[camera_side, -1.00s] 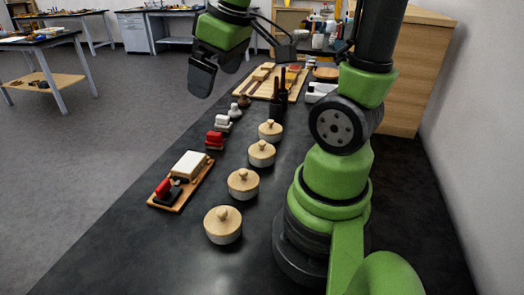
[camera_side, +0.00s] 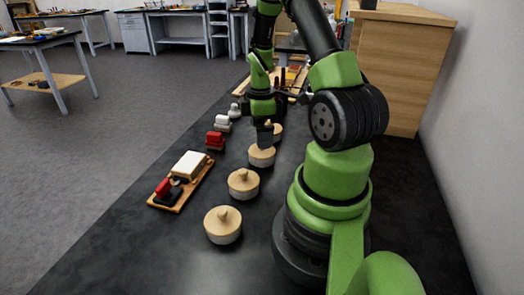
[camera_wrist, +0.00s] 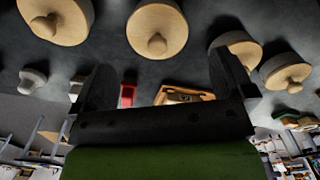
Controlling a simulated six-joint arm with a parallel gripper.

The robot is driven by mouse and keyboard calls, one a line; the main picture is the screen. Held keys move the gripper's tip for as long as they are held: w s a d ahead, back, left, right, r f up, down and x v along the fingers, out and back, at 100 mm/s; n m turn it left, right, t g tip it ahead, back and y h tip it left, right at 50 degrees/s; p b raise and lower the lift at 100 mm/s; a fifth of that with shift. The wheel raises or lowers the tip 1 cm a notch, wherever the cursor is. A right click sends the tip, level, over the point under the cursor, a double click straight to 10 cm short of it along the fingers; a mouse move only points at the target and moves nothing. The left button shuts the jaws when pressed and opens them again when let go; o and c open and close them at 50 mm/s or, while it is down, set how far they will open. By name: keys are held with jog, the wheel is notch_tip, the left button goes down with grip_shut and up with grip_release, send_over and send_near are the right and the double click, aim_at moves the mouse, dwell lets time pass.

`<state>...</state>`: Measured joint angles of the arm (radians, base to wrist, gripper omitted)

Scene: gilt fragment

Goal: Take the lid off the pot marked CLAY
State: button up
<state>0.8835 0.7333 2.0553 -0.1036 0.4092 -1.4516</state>
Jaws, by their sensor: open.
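Several round pots with pale wooden lids and round knobs stand in a row on the black bench. In the side view they are the front pot (camera_side: 223,226), a second pot (camera_side: 243,184), a third pot (camera_side: 262,157) and a far pot (camera_side: 277,131). No CLAY marking is readable. My gripper (camera_side: 265,137) points down, open and empty, just above the third pot and partly hiding it and the far one. In the wrist view, the third pot's lid (camera_wrist: 157,30) appears between the directions of my two spread fingers (camera_wrist: 160,82).
Left of the pots are a wooden tray (camera_side: 160,203) with a white block and a red-and-black item, a red item (camera_side: 215,141), and small white items (camera_side: 222,123). A wooden board with tools lies behind. The front left bench is clear.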

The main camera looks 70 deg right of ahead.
notch_tip(320, 180, down, 5)
jog(key=shift+d+f, duration=0.1)
dwell(0.3)
jog(key=c, duration=0.9)
